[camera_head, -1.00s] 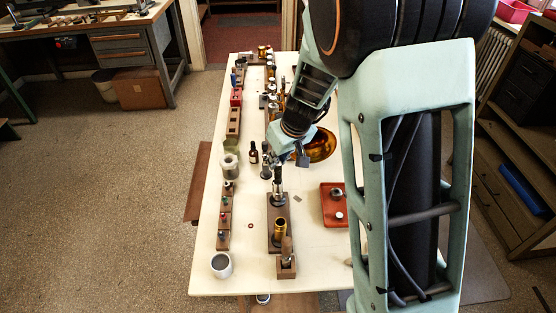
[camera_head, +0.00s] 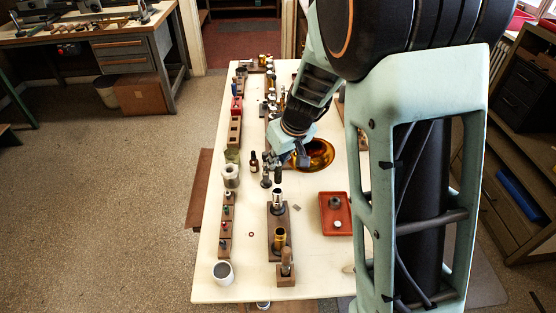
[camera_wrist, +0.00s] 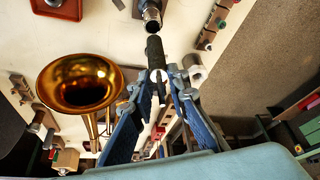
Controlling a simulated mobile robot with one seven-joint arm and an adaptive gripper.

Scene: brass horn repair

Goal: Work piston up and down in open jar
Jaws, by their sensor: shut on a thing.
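The open jar (camera_head: 278,200) stands upright at the far end of a dark wooden block (camera_head: 270,250) on the white table. It also shows at the top of the wrist view (camera_wrist: 151,16). My gripper (camera_head: 275,162) is above the jar and is shut on the piston, a dark cylinder (camera_wrist: 154,55). In the head view the piston (camera_head: 277,178) hangs nearly upright over the jar mouth. In the wrist view its lower end is close to the mouth, and I cannot tell whether any of it is inside. The fingertips (camera_wrist: 158,78) close around its pale upper end.
A brass horn bell (camera_head: 318,152) lies right of my gripper. A brass cylinder (camera_head: 279,240) stands on the same block, nearer me. A small brown bottle (camera_head: 254,161) stands to the left. A red tray (camera_head: 335,228) is right, and a white cup (camera_head: 223,273) is front left.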

